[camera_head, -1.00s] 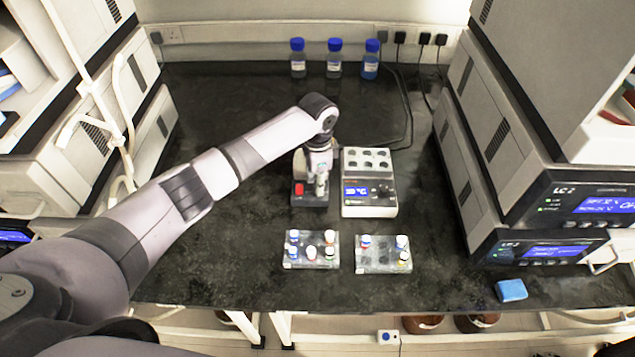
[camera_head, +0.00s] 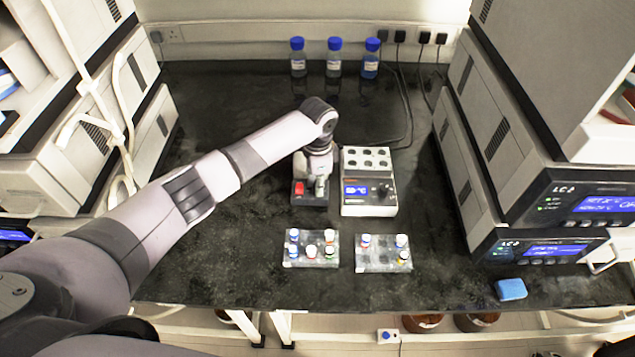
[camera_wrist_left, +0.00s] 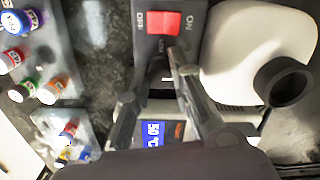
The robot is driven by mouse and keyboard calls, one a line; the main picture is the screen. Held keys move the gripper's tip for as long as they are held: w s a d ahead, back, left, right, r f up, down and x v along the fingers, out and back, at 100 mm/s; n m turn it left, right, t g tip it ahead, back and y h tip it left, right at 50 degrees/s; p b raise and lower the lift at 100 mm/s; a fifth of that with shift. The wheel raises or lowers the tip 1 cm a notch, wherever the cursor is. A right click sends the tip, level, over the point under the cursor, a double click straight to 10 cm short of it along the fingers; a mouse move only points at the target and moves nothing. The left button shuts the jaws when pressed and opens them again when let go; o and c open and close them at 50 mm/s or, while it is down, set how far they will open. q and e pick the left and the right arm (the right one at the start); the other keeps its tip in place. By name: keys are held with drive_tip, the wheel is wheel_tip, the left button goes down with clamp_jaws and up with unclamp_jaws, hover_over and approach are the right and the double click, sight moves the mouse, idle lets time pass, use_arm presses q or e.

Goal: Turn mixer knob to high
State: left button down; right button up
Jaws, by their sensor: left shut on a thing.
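The mixer (camera_head: 312,201) is a small dark box on the black bench, left of a white heating block. A red rocker switch (camera_head: 299,188) with ON and OFF marks sits on its front left; it also shows at the top of the left wrist view (camera_wrist_left: 164,22). My left gripper (camera_head: 320,190) points down over the right part of the mixer's front, shut on the mixer knob. The fingers and wrist mostly hide the knob, so its setting cannot be read. My right gripper is out of view.
The white heating block (camera_head: 369,208), with a blue display and black knob, stands close on the right. Two clear vial racks (camera_head: 298,262) (camera_head: 372,267) lie in front. Blue-capped bottles (camera_head: 334,65) stand at the back. A blue block (camera_head: 510,289) lies front right.

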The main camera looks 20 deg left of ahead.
use_arm(q)
drive_tip(key=shift+r+m, duration=0.1)
drive_tip(key=shift+m, duration=0.2)
drive_tip(key=shift+m+p, duration=0.35)
drive_tip(key=shift+m, duration=0.25)
drive_tip(key=shift+m+p, duration=0.3)
drive_tip(key=shift+m, duration=0.9)
drive_tip(key=m, duration=0.4)
drive_tip(key=shift+w+m, duration=0.1)
drive_tip(key=shift+m, duration=0.2)
drive_tip(key=m, duration=0.4)
drive_tip(key=shift+m, duration=2.5)
drive_tip(key=c, duration=1.7)
unclamp_jaws()
